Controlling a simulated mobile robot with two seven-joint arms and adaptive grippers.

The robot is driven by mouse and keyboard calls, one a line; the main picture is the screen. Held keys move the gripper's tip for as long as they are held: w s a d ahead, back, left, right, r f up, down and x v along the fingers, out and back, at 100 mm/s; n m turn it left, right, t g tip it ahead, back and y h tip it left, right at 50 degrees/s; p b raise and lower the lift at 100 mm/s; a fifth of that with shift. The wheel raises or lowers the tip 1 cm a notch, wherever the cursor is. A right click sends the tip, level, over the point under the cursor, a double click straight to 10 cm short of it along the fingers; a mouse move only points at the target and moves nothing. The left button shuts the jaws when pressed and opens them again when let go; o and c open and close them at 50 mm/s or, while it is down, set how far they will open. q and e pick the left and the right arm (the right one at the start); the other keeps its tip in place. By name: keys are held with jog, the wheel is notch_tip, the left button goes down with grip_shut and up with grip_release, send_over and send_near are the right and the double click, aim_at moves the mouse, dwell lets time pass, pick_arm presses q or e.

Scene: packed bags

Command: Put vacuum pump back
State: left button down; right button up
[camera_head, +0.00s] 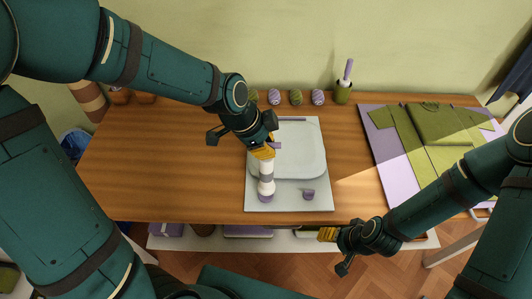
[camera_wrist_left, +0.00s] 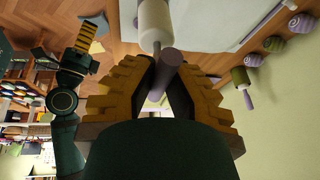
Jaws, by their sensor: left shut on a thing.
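The vacuum pump (camera_head: 266,184) is a white and grey cylinder with a purple lower end. It is upright in the head view, over the left front part of the pale grey board (camera_head: 290,205). Whether its lower end touches the board is unclear. My left gripper (camera_head: 263,152) is shut on the pump's purple handle at the top. In the left wrist view the purple handle (camera_wrist_left: 167,70) runs between the fingers, with the white pump body (camera_wrist_left: 154,22) beyond. My right gripper (camera_head: 327,234) is empty by the table's front edge; its finger gap is not clear.
A small purple knob (camera_head: 308,195) is on the board, right of the pump. Several striped and green rolls (camera_head: 296,97) line the table's back edge beside a green holder (camera_head: 342,95) with a purple stick. Folded green clothes (camera_head: 438,124) lie at right. The wooden table (camera_head: 170,175) is clear at left.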

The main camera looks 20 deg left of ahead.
pick_arm(q)
jog(key=r, duration=0.2)
jog(key=r+p, duration=0.1)
jog(key=r, duration=0.4)
jog(key=shift+w+a, duration=0.2)
jog(key=shift+a, duration=0.1)
jog(key=w+a+f+n+t+y+p, duration=0.1)
jog(key=w+a+n+y+p, duration=0.2)
jog(key=a, duration=0.9)
jog(key=w+a+f+n+t+p, duration=0.1)
jog(key=w+a+n, duration=0.1)
jog(key=a+n, duration=0.65)
jog(key=a+f+m+b, duration=0.1)
jog(key=a+f+m, duration=0.1)
jog(key=f, duration=0.7)
jog(key=shift+a+f, duration=0.25)
jog(key=shift+a, duration=0.25)
jog(key=shift+m, duration=0.25)
jog(key=shift+f+b, duration=0.15)
jog(key=shift+b, duration=0.25)
jog(key=c, duration=1.1)
grip_release()
